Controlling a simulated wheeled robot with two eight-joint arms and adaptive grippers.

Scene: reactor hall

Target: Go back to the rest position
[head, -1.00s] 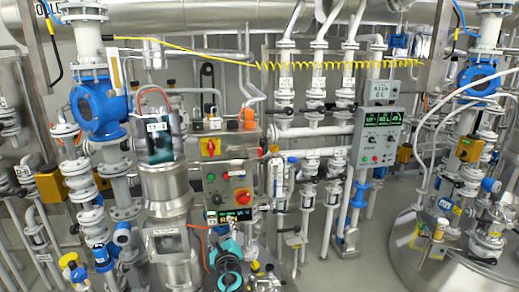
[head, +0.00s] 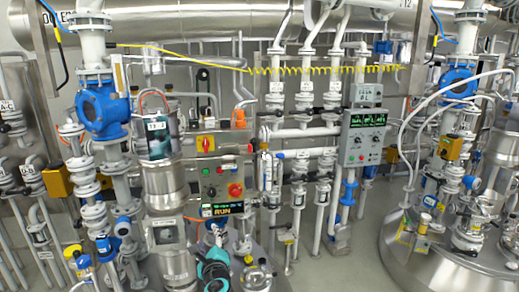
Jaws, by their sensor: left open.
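My left gripper (head: 213,262), teal and black, shows low at the centre of the head view, in front of the pipework below the control box. Its jaws are open, and I see nothing held in them. Its lower part runs toward the bottom edge. My right gripper is not in view.
A grey control box (head: 222,180) with red and yellow switches stands just above the gripper; the display (head: 222,210) below it reads RUN. A second panel (head: 364,137) stands to the right. A steel vessel (head: 440,262) fills the lower right. Some floor (head: 335,275) is clear.

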